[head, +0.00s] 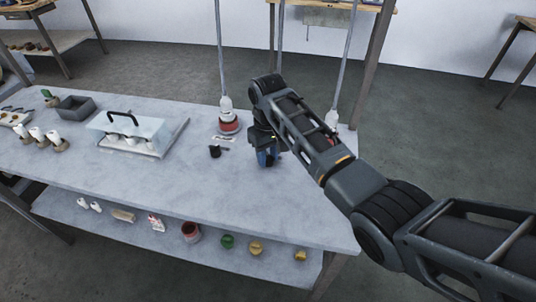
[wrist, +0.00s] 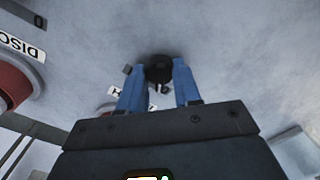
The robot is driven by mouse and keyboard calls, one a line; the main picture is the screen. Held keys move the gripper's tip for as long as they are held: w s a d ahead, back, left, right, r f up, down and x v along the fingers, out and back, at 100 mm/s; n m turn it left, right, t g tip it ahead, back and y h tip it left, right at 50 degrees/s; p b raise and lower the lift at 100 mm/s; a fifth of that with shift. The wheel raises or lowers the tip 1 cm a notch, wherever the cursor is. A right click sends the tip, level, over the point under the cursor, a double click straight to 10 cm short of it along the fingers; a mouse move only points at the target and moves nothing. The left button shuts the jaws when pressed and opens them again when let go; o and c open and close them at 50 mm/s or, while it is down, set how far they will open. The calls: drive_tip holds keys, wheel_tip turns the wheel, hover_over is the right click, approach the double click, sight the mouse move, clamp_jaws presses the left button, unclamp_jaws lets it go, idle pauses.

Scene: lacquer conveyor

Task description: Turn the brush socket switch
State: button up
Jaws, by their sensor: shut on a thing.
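My gripper (head: 268,160) points down at the right part of the grey bench top, its blue fingers close to the surface. In the wrist view, a round black knob (wrist: 158,68), apparently the brush socket switch, sits between the two blue fingertips, and the gripper is shut on it. A white label (wrist: 118,92) lies partly hidden behind the left finger; only a letter or so shows. The knob is hidden by my gripper in the head view. How far it is turned cannot be told.
Left of my gripper stand a red-based white fixture (head: 229,126) with a label and a small black object (head: 215,151). A clear-covered box (head: 128,130) with a black handle is further left. Several pots line the lower shelf (head: 175,240). The bench front is clear.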

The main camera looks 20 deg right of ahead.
sight(268, 156)
drive_tip(key=shift+w, duration=0.1)
drive_tip(key=o, duration=1.1)
drive_tip(key=shift+c, duration=0.2)
drive_tip(key=shift+r+b, duration=0.5)
drive_tip(key=shift+r, duration=3.45)
